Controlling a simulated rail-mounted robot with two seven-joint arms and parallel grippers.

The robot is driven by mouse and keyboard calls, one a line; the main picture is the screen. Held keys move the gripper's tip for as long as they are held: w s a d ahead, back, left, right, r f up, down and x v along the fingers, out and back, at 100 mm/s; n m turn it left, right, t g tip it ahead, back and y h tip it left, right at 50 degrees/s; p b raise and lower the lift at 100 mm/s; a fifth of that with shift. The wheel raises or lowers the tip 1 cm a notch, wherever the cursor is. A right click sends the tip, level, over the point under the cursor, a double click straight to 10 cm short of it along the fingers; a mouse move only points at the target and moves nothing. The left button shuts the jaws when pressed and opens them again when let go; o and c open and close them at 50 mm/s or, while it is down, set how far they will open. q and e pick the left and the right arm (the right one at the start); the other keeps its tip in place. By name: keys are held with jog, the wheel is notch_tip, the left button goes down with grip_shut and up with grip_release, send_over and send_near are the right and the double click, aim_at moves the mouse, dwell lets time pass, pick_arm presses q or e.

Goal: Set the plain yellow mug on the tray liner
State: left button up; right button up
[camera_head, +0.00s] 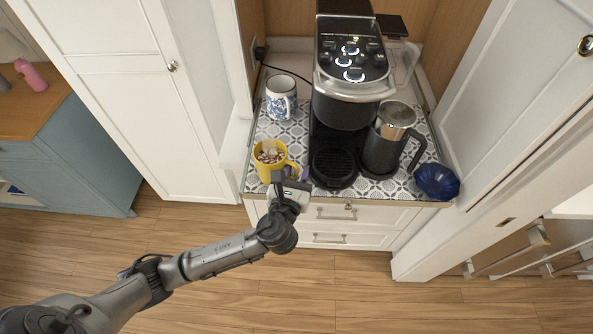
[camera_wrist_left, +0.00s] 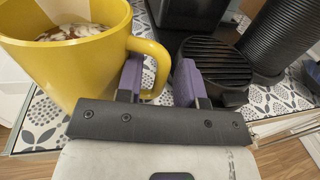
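The plain yellow mug (camera_head: 271,158) is at the front left corner of the patterned grey-and-white tray liner (camera_head: 258,188), upright, with a brown and white topping inside. It looks to be resting there, but its base is partly hidden. My left gripper (camera_head: 291,181) is at its right side, by the handle. In the left wrist view the mug (camera_wrist_left: 68,62) fills the upper left, and my left gripper (camera_wrist_left: 160,82) has its purple fingers apart, with the handle (camera_wrist_left: 160,70) between them. No firm contact shows. My right gripper is out of view.
A black coffee machine (camera_head: 345,95) stands at the middle of the liner. A blue-and-white mug (camera_head: 281,97) stands behind the yellow one. Cabinet sides close in both edges.

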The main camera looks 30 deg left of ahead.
pick_arm(q)
jog(key=shift+s+r, duration=0.1)
jog(key=shift+r, duration=0.1)
jog(key=p+v, duration=0.1)
jog(key=v, duration=1.1)
jog(key=s+f+n+g+h, duration=0.3)
jog(key=s+f+n+g, duration=0.3)
jog(key=n, duration=0.9)
jog(key=s+a+f+n+g+h, duration=0.1)
jog(key=s+f+n+g+h, duration=0.2)
jog(key=s+f+n+g, duration=0.4)
jog(key=shift+s+a+f+n, duration=0.15)
jog(key=shift+s+f+n, duration=0.8)
jog(key=shift+s+n, duration=2.45)
jog(key=shift+w+f+n, duration=0.1)
jog(key=shift+w+n, duration=0.6)
jog(key=shift+w, duration=0.05)
